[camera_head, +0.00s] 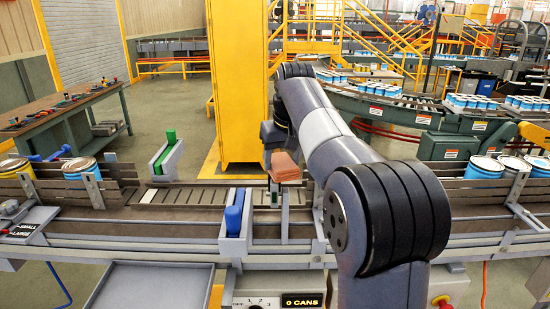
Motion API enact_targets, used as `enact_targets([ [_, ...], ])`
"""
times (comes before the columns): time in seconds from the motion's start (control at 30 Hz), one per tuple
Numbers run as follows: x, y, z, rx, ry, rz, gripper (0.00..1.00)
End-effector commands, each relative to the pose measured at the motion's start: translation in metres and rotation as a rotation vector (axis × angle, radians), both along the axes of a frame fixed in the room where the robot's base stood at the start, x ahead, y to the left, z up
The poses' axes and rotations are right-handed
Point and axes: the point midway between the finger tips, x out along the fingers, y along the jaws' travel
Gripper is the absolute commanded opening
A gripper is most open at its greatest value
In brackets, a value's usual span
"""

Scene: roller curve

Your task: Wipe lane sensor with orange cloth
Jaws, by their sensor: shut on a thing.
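My gripper (272,146) is shut on the folded orange cloth (286,167), with my arm reaching over the conveyor from the right. The cloth hangs beside the fingers over the far side of the lane. Just below it stands a small upright post with a pale and dark green face (274,194), which looks like the lane sensor. I cannot tell whether the cloth touches it. The fingertips are small and partly hidden by the cloth.
A blue block in a grey bracket (235,213) stands at the near rail. A green block in a grey bracket (168,146) stands at the far rail. Blue cans (81,170) sit at left, others (484,168) at right. A yellow cabinet (236,80) rises behind. A grey tray (150,286) is in front.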

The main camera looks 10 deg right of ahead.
Motion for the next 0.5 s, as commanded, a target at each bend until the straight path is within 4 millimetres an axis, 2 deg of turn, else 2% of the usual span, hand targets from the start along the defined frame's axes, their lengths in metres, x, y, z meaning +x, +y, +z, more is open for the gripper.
enact_targets([
  [0.03, -0.001, -0.003, -0.007, -0.006, 0.017, -0.002, 0.33],
  [0.23, -0.001, -0.003, -0.008, -0.007, 0.019, -0.002, 0.33],
  [0.5, 0.001, -0.002, 0.018, -0.005, 0.012, -0.002, 0.33],
])
